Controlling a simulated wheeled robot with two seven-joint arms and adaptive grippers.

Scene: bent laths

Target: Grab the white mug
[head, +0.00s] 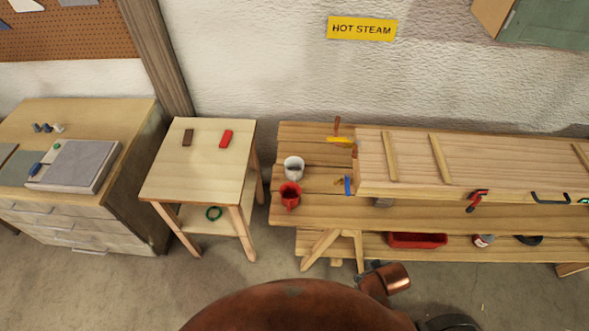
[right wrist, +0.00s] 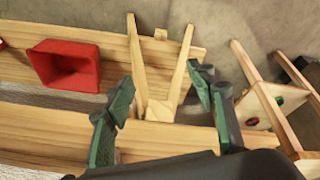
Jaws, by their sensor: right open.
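The white mug (head: 293,168) stands upright near the left end of the wooden workbench (head: 320,212) in the head view. A red mug (head: 290,195) stands just in front of it. My right gripper (right wrist: 163,88) shows in the right wrist view, its two green-padded fingers spread wide with nothing between them. Behind the fingers are the bench's wooden legs and lower shelf. Neither mug shows in the right wrist view, so my right gripper is apart from the white mug. My left gripper is not in view.
A long wooden box (head: 410,165) fills the bench right of the mugs. A blue-handled tool (head: 347,185) lies nearby. A small table (head: 200,160) stands left of the bench, across a narrow gap. A red bin (head: 417,240) sits on the lower shelf.

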